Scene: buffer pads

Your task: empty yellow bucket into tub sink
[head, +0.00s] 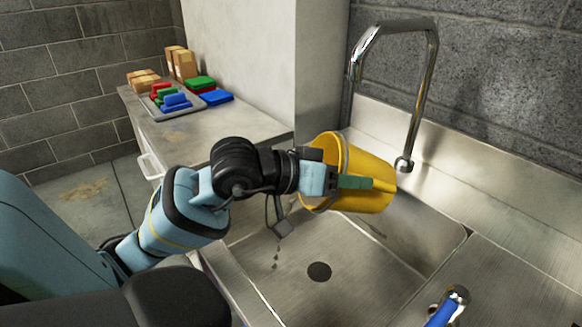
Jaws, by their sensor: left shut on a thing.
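The yellow bucket (370,158) is tipped on its side above the tub sink (345,285), its mouth toward the left and its base toward the right. My left gripper (350,183) is shut on the bucket, with a green finger lying along its near side. A grey piece (281,229) hangs below the mouth; it may be the bucket's handle. Small dark drops fall below it toward the basin. The inside of the bucket is mostly hidden by my gripper. My right gripper is not in view.
A chrome faucet (428,75) arches behind the bucket. A chrome fitting with a blue handle (443,312) stands at the front right. A dark round drain (319,271) shows in the basin. A counter (215,125) at the left holds colored pads and boxes.

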